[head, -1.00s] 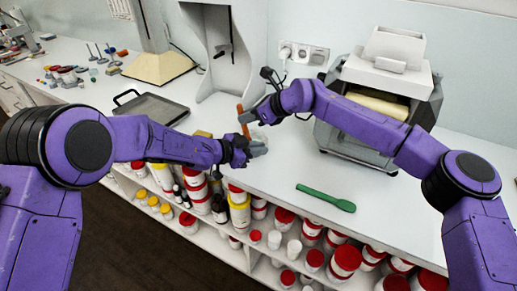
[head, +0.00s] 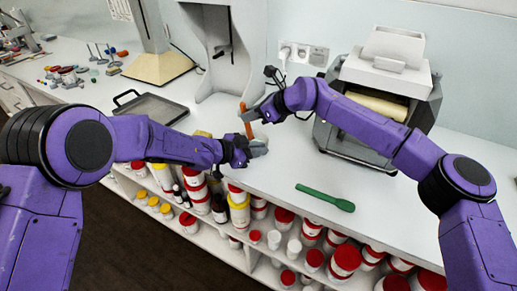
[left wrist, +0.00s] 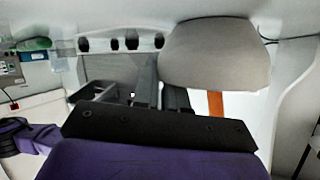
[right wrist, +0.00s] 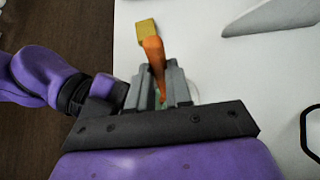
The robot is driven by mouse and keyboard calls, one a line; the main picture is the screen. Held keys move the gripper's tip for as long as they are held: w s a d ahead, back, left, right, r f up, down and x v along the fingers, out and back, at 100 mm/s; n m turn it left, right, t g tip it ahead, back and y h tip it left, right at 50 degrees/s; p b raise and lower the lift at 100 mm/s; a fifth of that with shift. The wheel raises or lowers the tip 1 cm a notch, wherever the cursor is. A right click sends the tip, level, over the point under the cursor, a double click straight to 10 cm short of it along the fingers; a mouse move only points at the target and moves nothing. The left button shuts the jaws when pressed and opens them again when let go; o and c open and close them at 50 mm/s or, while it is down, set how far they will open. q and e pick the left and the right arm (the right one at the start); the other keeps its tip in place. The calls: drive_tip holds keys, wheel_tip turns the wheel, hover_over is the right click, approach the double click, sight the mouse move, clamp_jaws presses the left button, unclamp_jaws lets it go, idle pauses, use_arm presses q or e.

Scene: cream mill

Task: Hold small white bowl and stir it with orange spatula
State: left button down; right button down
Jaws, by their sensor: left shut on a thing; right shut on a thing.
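The orange spatula (head: 246,122) stands nearly upright, leaning slightly. My right gripper (head: 251,114) is shut on it. The right wrist view also shows the spatula (right wrist: 154,53) between the fingers (right wrist: 160,85). My left gripper (head: 257,149) is low over the counter, just in front of the right one. The small white bowl (left wrist: 215,55) looks large and grey in the left wrist view, at the fingers (left wrist: 160,90) of my left gripper, which is shut on it. The spatula (left wrist: 215,103) shows just beyond the bowl there. The spatula's lower end and the bowl's inside are hidden.
A green spatula (head: 325,198) lies on the counter at the right. A grey machine (head: 375,110) stands behind it. A dark-rimmed tray (head: 150,109) lies at the left. A yellow block (right wrist: 147,27) is near the spatula. Shelves of jars (head: 345,262) lie below the front edge.

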sight(245, 107)
drive_tip(key=shift+r, duration=0.1)
drive_tip(key=shift+r, duration=1.5)
drive_tip(key=shift+a, duration=0.15)
drive_tip(key=shift+s+d, duration=0.5)
drive_tip(key=shift+d, duration=0.4)
drive_tip(key=shift+s+d, duration=0.15)
drive_tip(key=shift+d, duration=0.15)
drive_tip(key=shift+d, duration=0.1)
drive_tip(key=shift+w+a, duration=0.2)
drive_tip(key=shift+a, duration=0.25)
